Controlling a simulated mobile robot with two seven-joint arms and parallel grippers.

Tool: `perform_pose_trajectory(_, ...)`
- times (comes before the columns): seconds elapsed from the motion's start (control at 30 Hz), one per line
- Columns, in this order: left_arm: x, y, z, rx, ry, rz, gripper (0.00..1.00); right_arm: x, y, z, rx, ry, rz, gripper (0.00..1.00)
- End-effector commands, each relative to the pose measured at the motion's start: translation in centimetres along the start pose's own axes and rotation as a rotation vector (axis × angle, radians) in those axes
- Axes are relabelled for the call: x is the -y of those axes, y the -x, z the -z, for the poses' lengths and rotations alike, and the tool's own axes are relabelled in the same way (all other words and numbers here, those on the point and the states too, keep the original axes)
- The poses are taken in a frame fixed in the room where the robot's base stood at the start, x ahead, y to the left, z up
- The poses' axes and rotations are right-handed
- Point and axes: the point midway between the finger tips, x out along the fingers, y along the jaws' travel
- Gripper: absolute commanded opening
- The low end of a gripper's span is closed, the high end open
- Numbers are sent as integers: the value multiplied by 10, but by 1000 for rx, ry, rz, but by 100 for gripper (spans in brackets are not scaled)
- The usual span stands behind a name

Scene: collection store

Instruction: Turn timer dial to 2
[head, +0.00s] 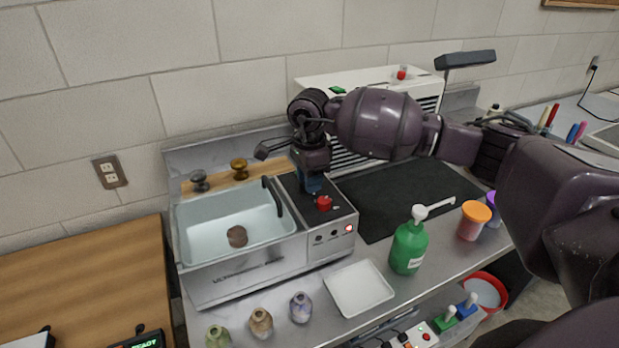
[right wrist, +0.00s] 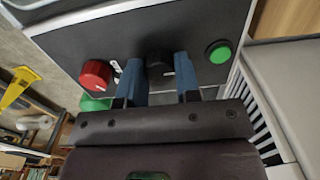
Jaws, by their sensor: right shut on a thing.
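The ultrasonic cleaner (head: 240,277) stands on the steel counter, with a dark control panel (head: 343,211) right of its basin. My right gripper (head: 312,186) reaches down onto this panel, behind the red knob (head: 323,203). In the right wrist view its two blue fingers (right wrist: 160,70) are closed on the sides of a black dial (right wrist: 159,57). A white mark shows on the dial, but I cannot read its setting. The red knob (right wrist: 97,74) is left of the fingers and a green button (right wrist: 219,52) is right of them. My left gripper is out of view.
The basin (head: 215,225) holds a brown round piece (head: 237,237). A white tray (head: 358,288), a green pump bottle (head: 408,247) and an orange-lidded jar (head: 474,220) stand in front and right. Small vases (head: 301,307) line the front edge. A white louvred box (head: 360,85) stands behind.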

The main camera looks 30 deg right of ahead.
Motion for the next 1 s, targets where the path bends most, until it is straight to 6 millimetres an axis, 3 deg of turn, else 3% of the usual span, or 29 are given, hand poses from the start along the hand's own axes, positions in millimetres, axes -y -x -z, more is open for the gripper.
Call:
perform_pose_trajectory(0.37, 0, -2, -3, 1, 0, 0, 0, 0, 0, 0, 1, -143, 1, 7)
perform_pose_trajectory(1.0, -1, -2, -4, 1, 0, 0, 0, 0, 2, 0, 1, -722, 2, 7)
